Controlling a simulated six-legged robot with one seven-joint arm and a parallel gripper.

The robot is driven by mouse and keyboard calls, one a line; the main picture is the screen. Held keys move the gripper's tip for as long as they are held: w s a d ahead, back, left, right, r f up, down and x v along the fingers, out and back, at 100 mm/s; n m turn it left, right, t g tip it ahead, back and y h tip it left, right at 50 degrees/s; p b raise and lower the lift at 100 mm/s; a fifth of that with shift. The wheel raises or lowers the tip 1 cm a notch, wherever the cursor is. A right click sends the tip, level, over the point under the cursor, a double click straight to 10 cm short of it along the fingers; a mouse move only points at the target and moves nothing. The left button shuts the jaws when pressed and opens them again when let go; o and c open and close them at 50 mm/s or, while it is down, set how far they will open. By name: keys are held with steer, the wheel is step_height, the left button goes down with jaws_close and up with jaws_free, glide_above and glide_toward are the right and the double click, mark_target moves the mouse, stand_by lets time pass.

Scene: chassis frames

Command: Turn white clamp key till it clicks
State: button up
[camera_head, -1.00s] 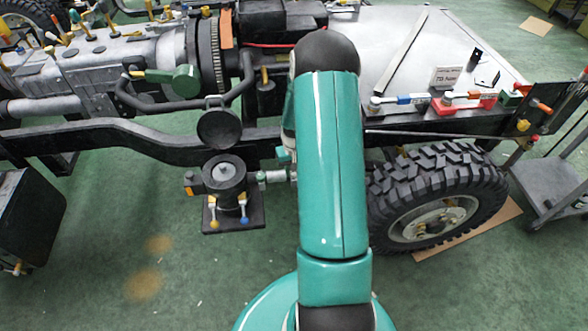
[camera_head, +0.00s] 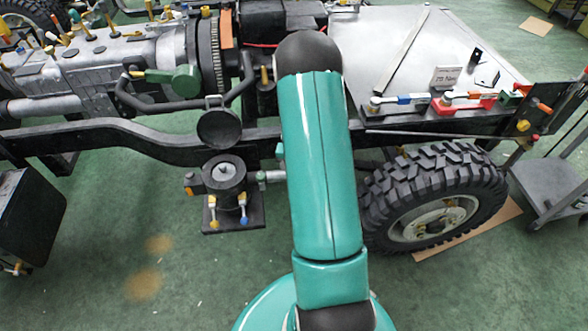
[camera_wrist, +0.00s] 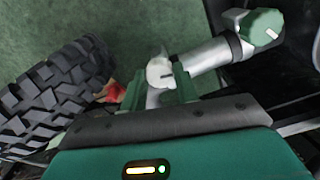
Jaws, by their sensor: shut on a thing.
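The white clamp key (camera_wrist: 160,71) shows in the wrist view at the end of a silver cylindrical fitting (camera_wrist: 209,54). My gripper (camera_wrist: 160,88) has its two green fingers on either side of the key and is shut on it. The key's lower part is partly hidden between the fingers. In the head view my green arm covers my gripper and the key. I cannot tell from the picture how far the key is turned.
A green knob (camera_wrist: 262,27) sits at the far end of the fitting. A knobbed tyre (camera_head: 432,195) stands close right of my arm. A black filter housing (camera_head: 224,176) stands left, below the black chassis rail (camera_head: 130,136). Green floor is open in front.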

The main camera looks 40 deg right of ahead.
steer(key=o, duration=1)
step_height(320, 180, up, 14)
steer(key=shift+f, duration=0.1)
